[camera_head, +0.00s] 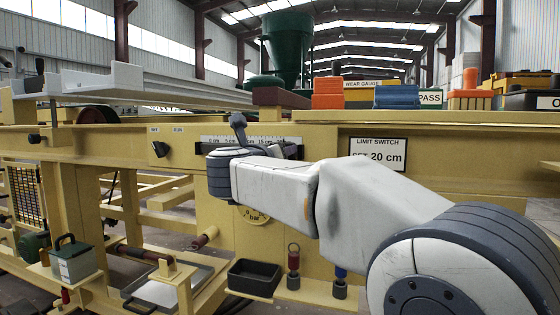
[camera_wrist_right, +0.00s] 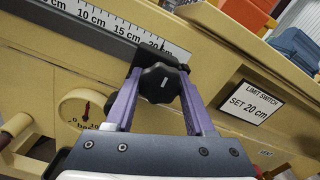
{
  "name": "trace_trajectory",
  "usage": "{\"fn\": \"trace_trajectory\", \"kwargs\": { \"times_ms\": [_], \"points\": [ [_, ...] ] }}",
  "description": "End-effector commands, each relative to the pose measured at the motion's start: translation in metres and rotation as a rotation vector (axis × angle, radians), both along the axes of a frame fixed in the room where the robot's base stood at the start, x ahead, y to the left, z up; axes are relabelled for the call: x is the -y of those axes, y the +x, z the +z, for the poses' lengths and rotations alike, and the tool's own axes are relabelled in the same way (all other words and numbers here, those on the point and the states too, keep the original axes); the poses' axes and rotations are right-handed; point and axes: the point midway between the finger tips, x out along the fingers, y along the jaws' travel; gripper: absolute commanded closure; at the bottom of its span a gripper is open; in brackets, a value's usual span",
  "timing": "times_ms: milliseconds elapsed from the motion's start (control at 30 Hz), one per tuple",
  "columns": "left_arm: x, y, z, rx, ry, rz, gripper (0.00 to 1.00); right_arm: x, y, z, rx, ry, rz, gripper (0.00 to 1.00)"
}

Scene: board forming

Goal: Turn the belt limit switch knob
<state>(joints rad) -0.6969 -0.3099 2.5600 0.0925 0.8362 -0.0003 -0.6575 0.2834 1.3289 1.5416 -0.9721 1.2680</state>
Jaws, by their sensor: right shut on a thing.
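The black limit switch knob (camera_wrist_right: 158,84), lobed and with a short white mark on its face, sits just below the ruler scale in the right wrist view. My right gripper (camera_wrist_right: 161,77) has its two purple fingers on either side of the knob, shut on it. The knob's dark mount is near the 20 cm end of the scale (camera_wrist_right: 120,27). A sign reading "LIMIT SWITCH SET 20 cm" (camera_wrist_right: 251,103) is to the right; it also shows in the head view (camera_head: 378,153). In the head view my right wrist hides the knob and fingers. My left gripper is not in view.
A black SET/RUN selector (camera_head: 160,149) is on the yellow beam left of the scale. A round gauge (camera_wrist_right: 84,107) lies below the scale. A black tray (camera_head: 254,277) and a red-handled part (camera_head: 293,268) are lower down. Orange and blue blocks stand on the beam's top.

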Motion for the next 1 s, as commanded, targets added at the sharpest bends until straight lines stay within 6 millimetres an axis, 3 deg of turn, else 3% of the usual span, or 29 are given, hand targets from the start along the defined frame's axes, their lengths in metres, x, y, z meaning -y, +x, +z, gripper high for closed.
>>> {"fn": "trace_trajectory", "kwargs": {
  "times_ms": [667,700,733,1000],
  "points": [
    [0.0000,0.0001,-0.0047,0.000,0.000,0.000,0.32,-0.0009,-0.0001,-0.0032,0.010,0.056,-0.001,1.00],
    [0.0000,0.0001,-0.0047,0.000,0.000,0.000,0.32,-0.0009,-0.0001,-0.0032,0.011,0.055,0.000,0.31],
    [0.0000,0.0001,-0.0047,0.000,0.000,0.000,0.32,-0.0009,-0.0001,-0.0030,0.011,0.055,0.000,0.19],
    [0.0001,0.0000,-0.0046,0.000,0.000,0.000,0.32,-0.0010,0.0002,-0.0022,0.012,0.053,0.001,0.16]
  ]
}}
